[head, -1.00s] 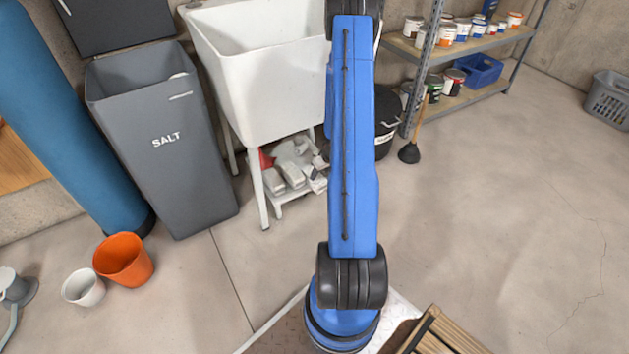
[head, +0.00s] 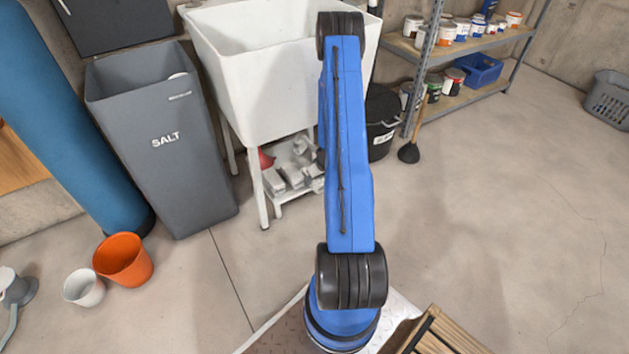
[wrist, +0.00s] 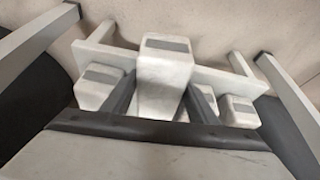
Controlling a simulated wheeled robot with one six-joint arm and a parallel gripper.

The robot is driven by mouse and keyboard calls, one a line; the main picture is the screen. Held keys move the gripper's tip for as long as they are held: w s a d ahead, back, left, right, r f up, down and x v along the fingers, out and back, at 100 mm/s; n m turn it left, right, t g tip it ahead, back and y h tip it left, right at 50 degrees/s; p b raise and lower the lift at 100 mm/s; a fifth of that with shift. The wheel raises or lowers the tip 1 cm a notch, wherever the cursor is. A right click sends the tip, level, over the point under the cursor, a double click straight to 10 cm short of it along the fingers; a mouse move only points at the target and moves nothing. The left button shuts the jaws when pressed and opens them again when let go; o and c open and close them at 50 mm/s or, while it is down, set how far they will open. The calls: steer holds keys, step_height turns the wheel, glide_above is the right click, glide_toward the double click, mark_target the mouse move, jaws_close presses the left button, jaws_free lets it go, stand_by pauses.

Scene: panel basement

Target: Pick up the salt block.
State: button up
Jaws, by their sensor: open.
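Several whitish salt blocks with grey bands lie on the low shelf under the white sink; one shows in the head view (head: 292,177). In the wrist view the nearest block (wrist: 165,72) stands in the middle, with one block (wrist: 98,88) to its left and smaller-looking ones (wrist: 240,110) to its right. My gripper (wrist: 160,84) is open, its dark fingers on either side of the middle block in the picture. I cannot tell whether they touch it. In the head view my blue arm hides the gripper.
The white sink (head: 262,85) stands over the shelf, with legs (wrist: 40,32) flanking the blocks. A grey bin marked SALT (head: 165,150) is on the left, a black bucket (head: 381,135) and plunger (head: 409,152) on the right. A red object (head: 265,158) sits behind the blocks.

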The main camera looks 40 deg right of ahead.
jaws_close()
steer(key=shift+r, duration=0.1)
steer(key=shift+r, duration=1.5)
steer(key=shift+s+r, duration=0.1)
steer(key=shift+r, duration=0.15)
steer(key=s+a, duration=0.2)
steer(key=s, duration=1.5)
steer(key=shift+s+a, duration=0.3)
steer(key=shift+a, duration=0.1)
